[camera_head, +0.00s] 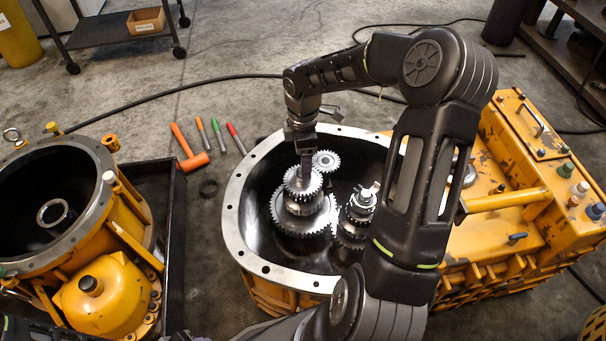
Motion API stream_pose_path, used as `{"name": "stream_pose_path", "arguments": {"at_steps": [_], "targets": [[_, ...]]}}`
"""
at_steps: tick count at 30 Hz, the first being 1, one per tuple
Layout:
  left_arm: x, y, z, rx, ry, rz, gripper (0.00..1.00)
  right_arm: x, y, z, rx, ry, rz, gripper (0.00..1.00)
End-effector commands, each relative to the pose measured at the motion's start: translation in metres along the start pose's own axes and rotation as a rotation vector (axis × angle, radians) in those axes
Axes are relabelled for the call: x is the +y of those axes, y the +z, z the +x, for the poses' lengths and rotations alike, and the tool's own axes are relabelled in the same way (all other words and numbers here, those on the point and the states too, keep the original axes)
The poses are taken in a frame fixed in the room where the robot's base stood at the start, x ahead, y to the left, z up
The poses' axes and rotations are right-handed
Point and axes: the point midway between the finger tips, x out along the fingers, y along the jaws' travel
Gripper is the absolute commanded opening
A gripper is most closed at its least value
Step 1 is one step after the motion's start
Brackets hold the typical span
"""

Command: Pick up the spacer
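My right gripper (305,170) points down inside the round housing (236,218), with its fingertips at the top of the larger gear stack (302,208). The fingers look narrow from this side, and I cannot tell whether they are open or hold anything. No spacer stands out clearly on the stack, whose top is partly hidden by the fingers. Dark arm parts of mine show at the bottom left edge; my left gripper cannot be made out clearly.
A second gear stack (359,212) and a small gear (326,162) sit in the housing. My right arm hides the housing's right side. An orange hammer (190,152) and several hand tools lie behind.

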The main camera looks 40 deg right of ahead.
Motion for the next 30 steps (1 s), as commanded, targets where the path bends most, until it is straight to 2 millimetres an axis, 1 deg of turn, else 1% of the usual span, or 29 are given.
{"name": "stream_pose_path", "arguments": {"at_steps": [1, 4, 6, 9, 28, 30], "targets": [[-0.002, 0.000, 0.005, 0.000, 0.000, 0.000, 0.36, -0.001, 0.000, 0.011, 0.001, -0.002, 0.000, 0.70], [-0.005, 0.000, 0.012, 0.000, 0.000, -0.001, 0.36, -0.001, 0.000, 0.027, 0.001, -0.004, 0.000, 0.70], [-0.006, 0.000, 0.014, 0.000, 0.000, -0.002, 0.36, -0.001, 0.000, 0.036, 0.000, -0.003, -0.001, 0.70], [-0.006, 0.000, 0.016, 0.001, -0.001, -0.002, 0.36, -0.001, -0.001, 0.044, 0.001, -0.002, -0.001, 0.70], [-0.006, -0.001, 0.015, 0.002, -0.001, -0.002, 0.36, 0.000, -0.001, 0.044, 0.000, -0.001, -0.001, 0.70], [-0.006, -0.001, 0.015, 0.002, -0.001, -0.002, 0.36, 0.000, -0.001, 0.044, 0.000, -0.001, -0.001, 0.64]]}}
